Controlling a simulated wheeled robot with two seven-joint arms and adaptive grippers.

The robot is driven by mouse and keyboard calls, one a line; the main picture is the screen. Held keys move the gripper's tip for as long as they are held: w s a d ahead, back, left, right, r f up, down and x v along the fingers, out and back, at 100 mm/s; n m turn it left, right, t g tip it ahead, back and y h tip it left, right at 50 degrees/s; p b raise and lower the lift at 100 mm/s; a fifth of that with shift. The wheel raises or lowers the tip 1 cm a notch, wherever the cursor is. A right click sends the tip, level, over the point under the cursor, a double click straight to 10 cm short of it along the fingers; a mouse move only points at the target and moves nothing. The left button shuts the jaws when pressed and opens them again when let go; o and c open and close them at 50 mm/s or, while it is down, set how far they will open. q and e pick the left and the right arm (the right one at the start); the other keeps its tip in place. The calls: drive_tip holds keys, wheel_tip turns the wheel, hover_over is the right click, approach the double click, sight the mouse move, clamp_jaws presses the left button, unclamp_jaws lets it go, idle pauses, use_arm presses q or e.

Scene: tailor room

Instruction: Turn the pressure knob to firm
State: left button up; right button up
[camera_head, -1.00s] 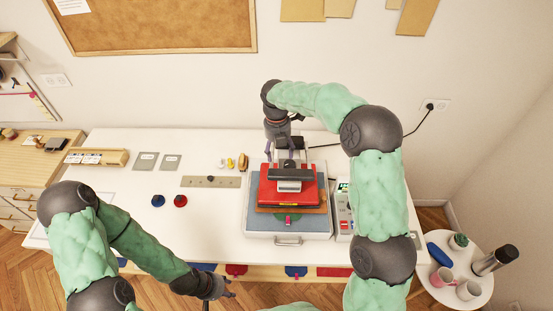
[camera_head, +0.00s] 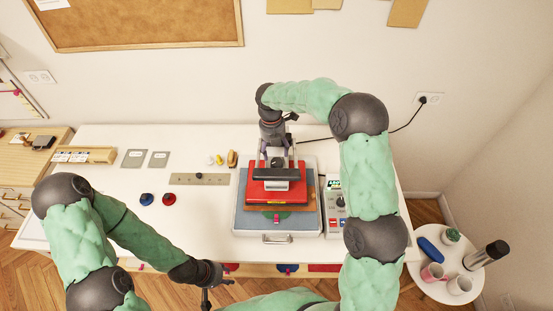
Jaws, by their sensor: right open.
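The heat press (camera_head: 250,220) stands on the white table, with a red upper plate (camera_head: 262,197) and a dark bar with a pale front across its top. The dark pressure knob (camera_head: 277,163) is on top, behind that bar, and is partly hidden by my gripper. My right gripper (camera_head: 278,165) points down over it, its open fingers on either side of the knob; I cannot tell whether they touch it. The knob's marking is too small to read. My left gripper (camera_head: 220,284) is low at the table's front edge, away from the press; its finger opening is unclear.
A control box (camera_head: 336,212) with a green display stands close to the right of the press, beside my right arm. A metal strip (camera_head: 199,179), blue knob (camera_head: 147,199) and red knob (camera_head: 169,199) lie to the left. A side table (camera_head: 438,278) holds mugs.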

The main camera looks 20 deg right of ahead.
sight(276, 162)
drive_tip(key=f, duration=0.3)
drive_tip(key=f+p, duration=0.1)
drive_tip(key=f, duration=0.2)
drive_tip(key=shift+d+f, duration=0.2)
drive_tip(key=shift+f, duration=0.15)
drive_tip(key=shift+f, duration=0.1)
drive_tip(key=c, duration=1.1)
drive_tip(key=shift+c, duration=0.2)
